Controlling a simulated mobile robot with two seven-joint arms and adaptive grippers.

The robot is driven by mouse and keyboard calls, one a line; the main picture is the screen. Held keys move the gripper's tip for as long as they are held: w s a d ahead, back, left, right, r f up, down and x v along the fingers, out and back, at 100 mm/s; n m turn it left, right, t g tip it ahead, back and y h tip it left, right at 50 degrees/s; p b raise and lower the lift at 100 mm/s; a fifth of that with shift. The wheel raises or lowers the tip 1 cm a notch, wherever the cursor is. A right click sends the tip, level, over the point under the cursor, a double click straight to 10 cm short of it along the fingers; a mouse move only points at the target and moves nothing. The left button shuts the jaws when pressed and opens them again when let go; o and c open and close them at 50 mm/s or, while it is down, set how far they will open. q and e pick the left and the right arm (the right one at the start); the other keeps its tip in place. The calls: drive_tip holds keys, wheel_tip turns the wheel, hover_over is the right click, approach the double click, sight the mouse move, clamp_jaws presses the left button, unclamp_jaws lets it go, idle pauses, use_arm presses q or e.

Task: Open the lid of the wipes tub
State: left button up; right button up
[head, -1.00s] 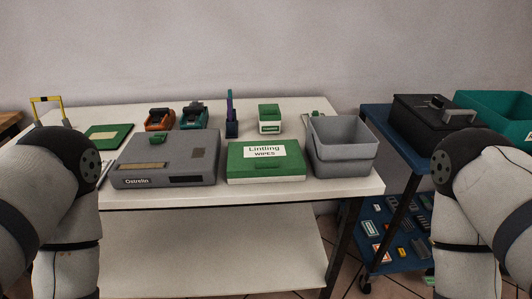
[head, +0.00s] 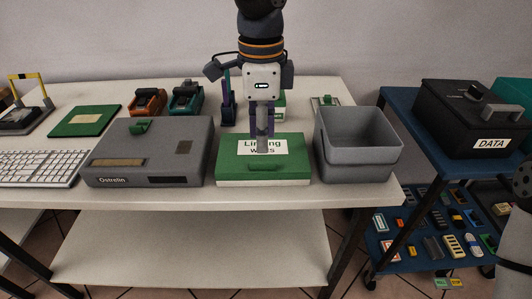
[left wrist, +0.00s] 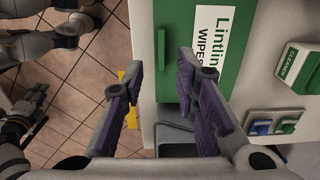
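The wipes tub (head: 232,172) stands on the table with its green lid closed on a white base. Its white label is partly hidden behind my left gripper. A green handle bar (head: 282,162) sits near the lid's front. It shows in the left wrist view as a green bar (left wrist: 161,66) between the fingers. My left gripper (head: 263,147) is over the tub, pointing down. In the left wrist view, its two purple-padded fingers (left wrist: 163,88) are spread apart with nothing held. I cannot tell whether they touch the tub. My right gripper is not clearly seen.
A grey bin (head: 358,160) stands close to the tub's right, and a grey Ostrelin box (head: 150,165) close to its left. Small devices stand behind. A keyboard (head: 40,168) lies at left. A blue cart with a black DATA box (head: 455,125) is at right.

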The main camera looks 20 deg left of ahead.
sight(263, 163)
use_arm(q)
wheel_tip(263, 163, down, 6)
drive_tip(key=shift+w+f, duration=0.1)
drive_tip(key=shift+f, duration=0.15)
clamp_jaws()
